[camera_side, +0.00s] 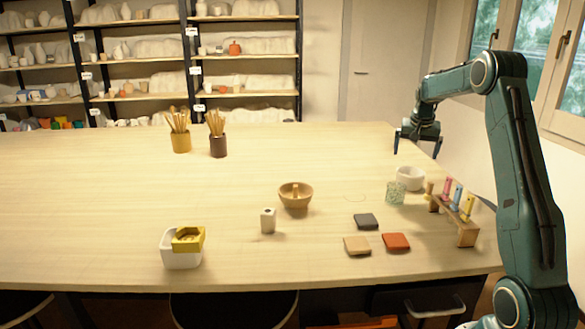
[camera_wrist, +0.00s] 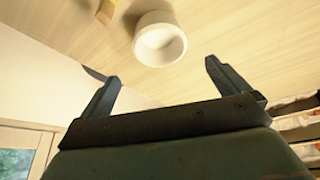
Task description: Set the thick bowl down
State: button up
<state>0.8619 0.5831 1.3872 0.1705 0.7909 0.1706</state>
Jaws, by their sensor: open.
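The thick bowl, white with a heavy wall (camera_side: 410,181), stands upright on the table near its right edge, just behind a speckled pale green cup (camera_side: 395,193). In the wrist view the bowl (camera_wrist: 160,42) shows beyond my fingertips, apart from both fingers. My gripper (camera_side: 417,151) is open and empty, above and behind the bowl, near the table's far right corner. Its two spread fingers also show in the wrist view (camera_wrist: 162,72), with nothing between them. A faint circle outline (camera_side: 355,197) lies on the table left of the cup.
Grey (camera_side: 366,221), orange (camera_side: 397,242) and tan (camera_side: 357,246) tiles lie nearer the front. A wooden bowl (camera_side: 295,197) stands further left. The table's back middle is clear.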

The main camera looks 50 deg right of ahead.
dwell(0.4)
jog(key=s+a+r+n+t+y, duration=0.1)
jog(key=a+r+n, duration=0.35)
jog(key=a, duration=0.95)
jog(key=a+r+n+t, duration=0.2)
jog(key=a+r, duration=0.5)
jog(key=a, duration=0.8)
jog(key=s+a+f+n+y, duration=0.1)
jog(key=s+a+f+n, duration=0.1)
jog(key=s+a, duration=0.6)
jog(key=s+a+f+n+t+y, duration=0.1)
jog(key=s+a+f+n+y, duration=0.1)
jog(key=s+a+n, duration=0.3)
jog(key=s+a, duration=0.4)
jog(key=a, duration=0.1)
jog(key=shift+s+a, duration=0.25)
jog(key=shift+a, duration=0.05)
